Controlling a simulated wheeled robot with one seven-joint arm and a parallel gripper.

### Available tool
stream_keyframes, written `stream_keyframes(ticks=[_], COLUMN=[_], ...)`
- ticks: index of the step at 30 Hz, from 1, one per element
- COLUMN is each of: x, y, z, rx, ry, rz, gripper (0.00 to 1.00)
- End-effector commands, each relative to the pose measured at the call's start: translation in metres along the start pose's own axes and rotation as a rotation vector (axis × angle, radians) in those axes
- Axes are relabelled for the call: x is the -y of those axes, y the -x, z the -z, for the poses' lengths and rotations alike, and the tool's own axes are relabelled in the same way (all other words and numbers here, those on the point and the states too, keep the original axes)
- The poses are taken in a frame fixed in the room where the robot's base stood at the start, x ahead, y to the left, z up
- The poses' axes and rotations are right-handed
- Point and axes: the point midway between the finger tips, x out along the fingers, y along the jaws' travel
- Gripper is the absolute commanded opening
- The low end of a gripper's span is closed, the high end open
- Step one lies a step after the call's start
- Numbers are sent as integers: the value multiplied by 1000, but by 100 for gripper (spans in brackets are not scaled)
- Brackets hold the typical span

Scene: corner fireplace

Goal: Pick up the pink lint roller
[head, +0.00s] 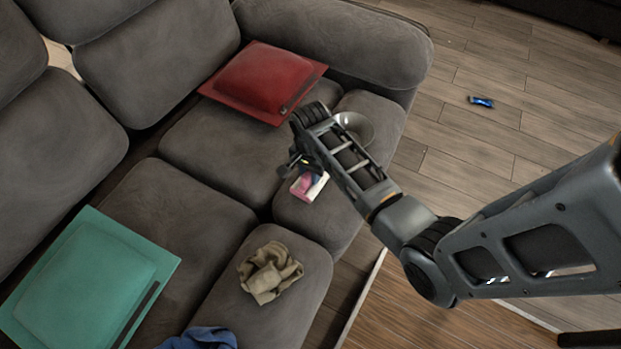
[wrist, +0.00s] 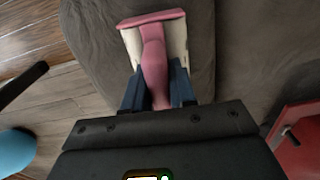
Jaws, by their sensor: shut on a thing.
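The pink lint roller (head: 305,184) is at the front part of the grey sofa seat, below my gripper (head: 309,172) in the head view. In the wrist view the lint roller (wrist: 153,55) has a pink handle and a pale, cream-white part on both sides of it. My gripper (wrist: 158,90) is shut on the pink handle, with one dark blue fingertip on each side. The lower end of the handle is hidden by the gripper body. I cannot tell whether the roller touches the seat or hangs just above it.
A red cushion (head: 262,80), a grey bowl (head: 357,124), a crumpled beige cloth (head: 269,272), a teal cushion (head: 88,285) and a blue cloth (head: 204,338) lie on the sofa (head: 215,150). A small blue item (head: 481,102) lies on the wooden floor (head: 480,55).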

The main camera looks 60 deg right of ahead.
Motion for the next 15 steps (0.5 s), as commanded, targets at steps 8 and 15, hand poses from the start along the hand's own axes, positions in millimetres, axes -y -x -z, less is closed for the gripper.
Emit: stream_keyframes(ticks=[8,15], x=[0,1], y=[4,31], z=[0,0], rx=[-1,-1], ry=[0,0], rz=[1,3], gripper=[0,0])
